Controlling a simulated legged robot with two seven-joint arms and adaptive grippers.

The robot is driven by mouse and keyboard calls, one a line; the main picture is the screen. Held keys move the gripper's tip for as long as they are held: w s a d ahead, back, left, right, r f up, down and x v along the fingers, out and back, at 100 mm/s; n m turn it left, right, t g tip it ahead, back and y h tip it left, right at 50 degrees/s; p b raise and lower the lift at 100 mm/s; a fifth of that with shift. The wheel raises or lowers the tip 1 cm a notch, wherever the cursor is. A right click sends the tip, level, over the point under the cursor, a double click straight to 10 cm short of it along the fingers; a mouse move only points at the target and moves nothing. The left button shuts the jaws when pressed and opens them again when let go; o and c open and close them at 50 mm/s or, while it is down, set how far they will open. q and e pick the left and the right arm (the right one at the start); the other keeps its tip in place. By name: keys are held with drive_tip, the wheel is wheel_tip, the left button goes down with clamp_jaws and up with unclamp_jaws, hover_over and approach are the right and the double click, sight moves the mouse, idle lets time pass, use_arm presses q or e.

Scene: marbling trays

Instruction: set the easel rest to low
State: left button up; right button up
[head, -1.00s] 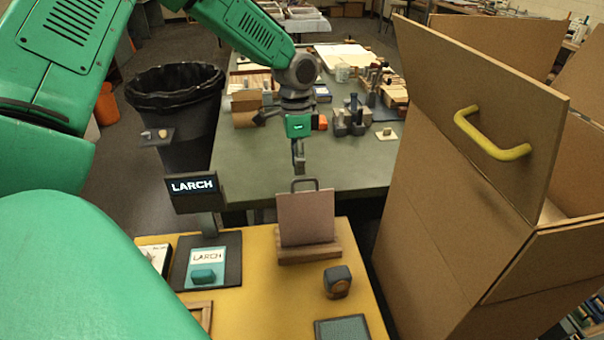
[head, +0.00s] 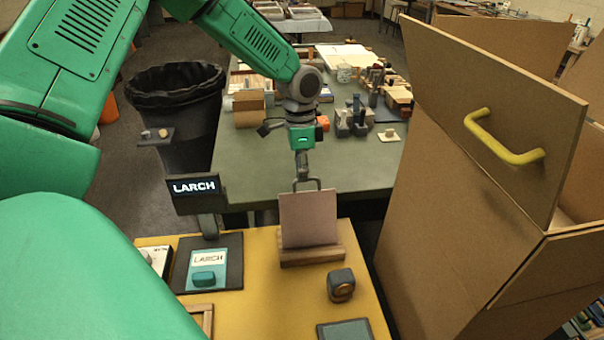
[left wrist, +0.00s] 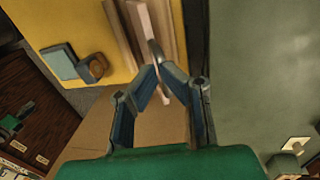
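The easel (head: 309,218) stands upright on the yellow table in the head view, a pinkish board on a wooden base (head: 313,256). A grey loop handle (head: 317,182) rises from its top edge. My left gripper (head: 301,178) points down at this handle. In the left wrist view the fingers of my left gripper (left wrist: 160,76) bend inward until their tips nearly meet, with the handle (left wrist: 154,50) between them. The tips hide part of the handle. My right gripper is not in view.
A dark block (head: 341,285) and a grey pad (head: 345,330) lie in front. A large cardboard box (head: 450,215) with a yellow handle stands close on the right. A green table (head: 260,165) holds tools behind.

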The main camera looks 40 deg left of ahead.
use_arm(q)
drive_tip(key=shift+o, duration=1.2)
drive_tip(key=shift+s+f, duration=0.3)
drive_tip(key=shift+s, duration=0.1)
drive_tip(key=shift+d+r, duration=0.2)
drive_tip(key=shift+d, duration=0.3)
drive_tip(key=shift+d+r, duration=0.2)
drive_tip(key=shift+d, duration=0.25)
drive_tip(key=shift+s+d+r, duration=0.1)
drive_tip(key=shift+d+r, duration=0.05)
drive_tip(key=shift+d, duration=0.15)
drive_tip(key=shift+r, duration=0.1)
drive_tip(key=p, duration=0.1)
drive_tip(key=a+r+p, duration=0.1)
drive_tip(key=r+p, duration=0.1)
drive_tip(key=shift+w+a+r, duration=0.25)
drive_tip(key=shift+a, duration=0.05)
wheel_tip(320, 180, up, 13)
drive_tip(key=w+a+p, duration=0.1)
drive_tip(key=p, duration=1.1)
drive_tip(key=shift+w+a+p, duration=0.2)
drive_tip(key=shift+w+p, duration=0.05)
drive_tip(key=shift+p, duration=0.05)
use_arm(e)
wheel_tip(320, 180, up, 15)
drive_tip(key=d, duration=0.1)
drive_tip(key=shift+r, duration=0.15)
